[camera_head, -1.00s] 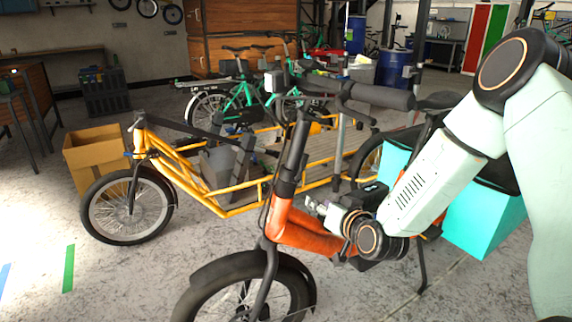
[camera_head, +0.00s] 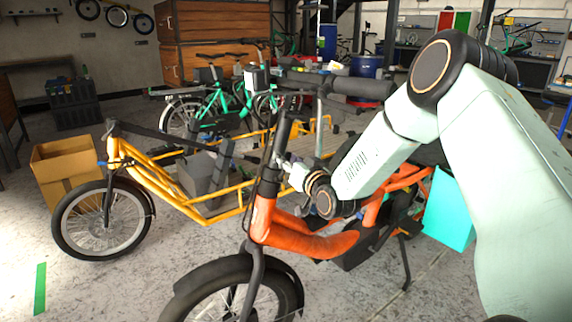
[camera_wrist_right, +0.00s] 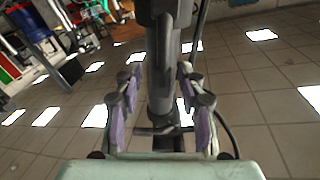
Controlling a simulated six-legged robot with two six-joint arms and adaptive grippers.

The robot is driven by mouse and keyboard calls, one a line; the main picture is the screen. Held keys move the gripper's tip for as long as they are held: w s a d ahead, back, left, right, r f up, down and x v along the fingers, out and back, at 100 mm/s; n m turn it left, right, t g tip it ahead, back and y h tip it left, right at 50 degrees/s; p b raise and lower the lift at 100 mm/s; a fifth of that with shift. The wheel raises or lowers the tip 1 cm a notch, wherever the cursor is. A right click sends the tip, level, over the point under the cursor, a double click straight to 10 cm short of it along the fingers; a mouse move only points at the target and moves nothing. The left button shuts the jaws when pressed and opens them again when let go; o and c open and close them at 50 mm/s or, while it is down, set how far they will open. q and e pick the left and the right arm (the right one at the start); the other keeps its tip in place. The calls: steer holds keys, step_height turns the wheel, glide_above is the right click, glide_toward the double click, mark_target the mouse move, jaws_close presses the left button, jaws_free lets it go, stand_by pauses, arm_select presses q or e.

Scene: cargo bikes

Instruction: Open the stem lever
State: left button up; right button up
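The orange cargo bike (camera_head: 300,236) stands in front of me. Its black stem (camera_head: 282,135) rises to the handlebar (camera_head: 335,84). My right gripper (camera_head: 284,166) is at the lower part of the stem, coming from the right. In the right wrist view, the stem (camera_wrist_right: 162,90) runs upright between the two purple-padded fingers of my right gripper (camera_wrist_right: 160,82). The fingers are apart, with gaps on both sides of the stem. A dark curved part (camera_wrist_right: 166,45), possibly the stem lever, lies along the upper stem. My left gripper is not in view.
A yellow cargo bike (camera_head: 228,212) stands close behind on the left, beside a cardboard box (camera_head: 64,172). A turquoise box (camera_head: 449,208) hangs at the orange bike's rear. A dark cable (camera_wrist_right: 200,40) runs beside the stem. Green bikes stand farther back.

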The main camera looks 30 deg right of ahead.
steer(key=shift+w+a, duration=0.15)
steer(key=shift+w, duration=0.1)
jaws_close()
stand_by(0.7)
